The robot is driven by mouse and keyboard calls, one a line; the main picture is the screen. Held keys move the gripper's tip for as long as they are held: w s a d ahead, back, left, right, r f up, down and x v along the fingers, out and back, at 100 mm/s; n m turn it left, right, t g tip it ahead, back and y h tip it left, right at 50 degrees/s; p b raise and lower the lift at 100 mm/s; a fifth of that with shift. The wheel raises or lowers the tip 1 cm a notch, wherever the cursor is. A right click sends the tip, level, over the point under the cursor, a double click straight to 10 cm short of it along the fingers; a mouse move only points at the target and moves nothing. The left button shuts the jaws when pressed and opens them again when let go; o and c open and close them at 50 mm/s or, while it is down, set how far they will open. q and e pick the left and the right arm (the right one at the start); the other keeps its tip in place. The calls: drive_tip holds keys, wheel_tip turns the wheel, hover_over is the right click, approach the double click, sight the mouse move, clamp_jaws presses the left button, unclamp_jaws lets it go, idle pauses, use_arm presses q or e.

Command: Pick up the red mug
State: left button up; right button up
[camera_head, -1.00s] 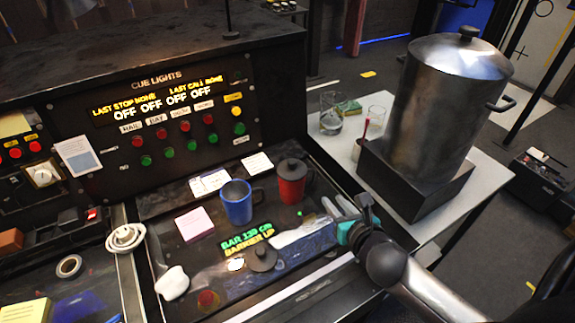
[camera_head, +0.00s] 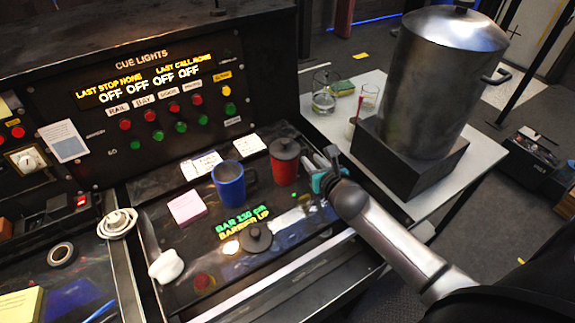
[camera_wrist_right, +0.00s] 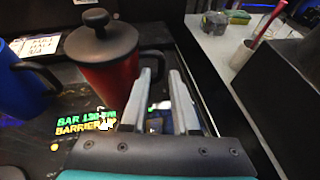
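The red mug (camera_head: 284,168) stands upright on the console desk, with a dark knobbed lid on top and a dark handle toward my right gripper. My right gripper (camera_head: 323,157) is just right of the mug, beside the handle. In the right wrist view the mug (camera_wrist_right: 112,75) fills the upper left, and its handle shows just beyond the fingertips of the gripper (camera_wrist_right: 163,75). The fingers are apart with nothing clearly between them; whether one touches the handle I cannot tell. My left gripper is not in view.
A blue mug (camera_head: 229,184) stands close left of the red mug. A loose dark lid (camera_head: 255,239) and a pink note pad (camera_head: 187,207) lie nearby. The cue light panel (camera_head: 150,95) rises behind. A large metal urn (camera_head: 437,85) stands on a side table to the right.

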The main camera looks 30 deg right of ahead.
sight(307, 156)
drive_tip(key=shift+b+x, duration=0.6)
drive_tip(key=shift+x, duration=1.95)
drive_tip(key=shift+s+f, duration=0.1)
drive_tip(key=shift+f, duration=0.05)
clamp_jaws()
